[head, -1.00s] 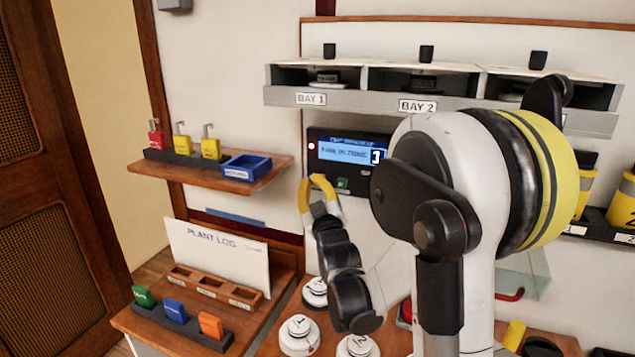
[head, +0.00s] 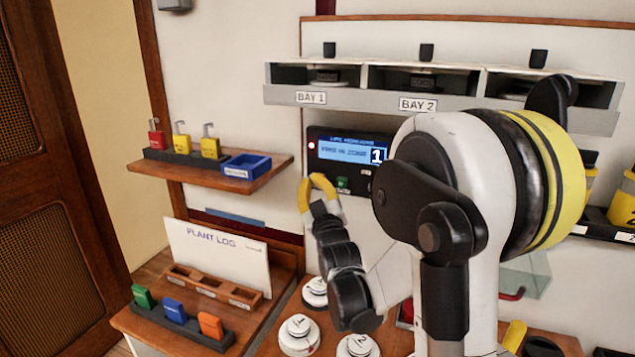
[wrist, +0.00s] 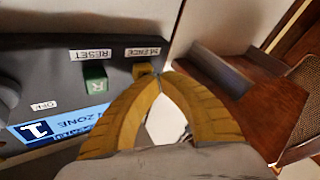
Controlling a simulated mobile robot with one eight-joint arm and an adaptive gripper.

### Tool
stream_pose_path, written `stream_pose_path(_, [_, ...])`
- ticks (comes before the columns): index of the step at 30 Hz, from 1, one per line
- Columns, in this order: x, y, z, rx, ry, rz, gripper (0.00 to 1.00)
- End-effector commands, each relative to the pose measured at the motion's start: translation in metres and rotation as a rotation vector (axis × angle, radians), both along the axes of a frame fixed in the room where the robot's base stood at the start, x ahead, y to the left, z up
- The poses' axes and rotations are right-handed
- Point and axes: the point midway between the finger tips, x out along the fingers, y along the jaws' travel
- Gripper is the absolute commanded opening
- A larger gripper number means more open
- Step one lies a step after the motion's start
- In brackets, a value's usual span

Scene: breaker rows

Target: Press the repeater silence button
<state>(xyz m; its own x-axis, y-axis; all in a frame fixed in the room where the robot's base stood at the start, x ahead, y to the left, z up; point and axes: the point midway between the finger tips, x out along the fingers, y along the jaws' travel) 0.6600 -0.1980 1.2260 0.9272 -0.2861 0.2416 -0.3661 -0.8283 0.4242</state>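The repeater panel (head: 345,160) is a dark box on the wall with a lit blue display (head: 345,151) showing a large 1. In the wrist view the panel appears upside down. A small yellow button (wrist: 142,69) sits by a partly covered label (wrist: 143,51) that seems to read SILENCE. A green button (wrist: 96,80) marked R is beside it, by the RESET label. My gripper (head: 318,177) has its yellow fingers closed tip to tip with nothing between them. In the wrist view its tips (wrist: 165,75) are right beside the yellow button; contact cannot be told.
A red lamp (head: 311,145) shows on the panel's left edge. A shelf (head: 265,180) with padlocks and a blue tray is to the left. The bay rack (head: 360,98) hangs above. White numbered knobs (head: 300,334) stand on the bench below.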

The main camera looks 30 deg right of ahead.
Motion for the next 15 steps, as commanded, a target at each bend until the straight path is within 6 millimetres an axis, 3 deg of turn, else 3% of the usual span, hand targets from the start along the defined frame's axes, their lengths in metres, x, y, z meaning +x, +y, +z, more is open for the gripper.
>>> stream_pose_path(8, [-0.001, 0.001, 0.0, 0.0, 0.0, 0.0, 0.0])
stream_pose_path(15, [-0.015, 0.019, 0.0, 0.002, -0.001, 0.002, 0.0])
